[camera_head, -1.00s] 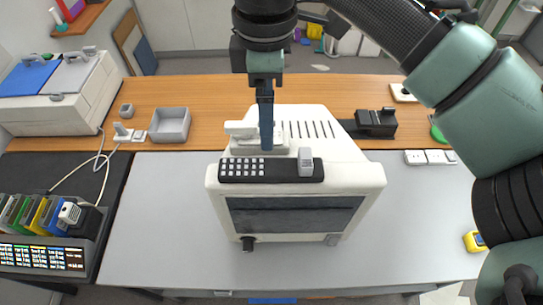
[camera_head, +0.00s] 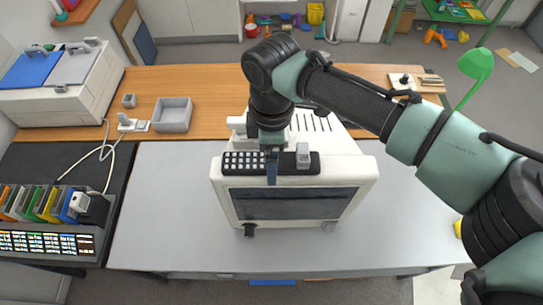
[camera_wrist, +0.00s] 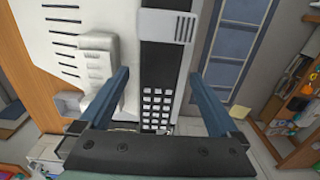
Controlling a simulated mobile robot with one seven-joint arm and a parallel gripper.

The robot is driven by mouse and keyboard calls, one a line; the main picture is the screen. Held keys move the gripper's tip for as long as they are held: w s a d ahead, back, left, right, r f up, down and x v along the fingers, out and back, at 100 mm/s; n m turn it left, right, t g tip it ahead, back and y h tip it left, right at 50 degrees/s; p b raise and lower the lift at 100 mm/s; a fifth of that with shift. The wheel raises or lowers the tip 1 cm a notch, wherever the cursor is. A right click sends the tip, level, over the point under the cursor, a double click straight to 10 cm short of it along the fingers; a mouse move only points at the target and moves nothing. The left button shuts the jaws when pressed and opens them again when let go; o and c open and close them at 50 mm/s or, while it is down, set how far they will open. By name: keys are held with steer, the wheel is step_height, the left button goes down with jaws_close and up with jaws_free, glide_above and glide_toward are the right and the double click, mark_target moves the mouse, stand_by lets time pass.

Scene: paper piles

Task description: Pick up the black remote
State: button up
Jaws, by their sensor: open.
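The black remote (camera_head: 242,163) is a long dark bar with rows of pale keys. It lies across the top of the white monitor (camera_head: 300,206), near its front edge. My gripper (camera_head: 271,178) is at the remote's middle, seen nearly edge-on, and hides part of it. In the wrist view the remote (camera_wrist: 165,65) runs between the two blue fingers of my open gripper (camera_wrist: 160,72), one on each side. I see nothing held between them. Whether the fingers reach down to the remote's level cannot be told.
A small grey ribbed block (camera_head: 303,156) sits at the remote's right end. A pale handset-like shape (camera_wrist: 95,65) lies beside the left finger. A grey tray (camera_head: 171,115) stands on the wooden desk strip behind. The grey tabletop (camera_head: 160,215) left of the monitor is clear.

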steer(key=shift+f, duration=0.1)
steer(key=shift+c, duration=0.3)
jaws_close()
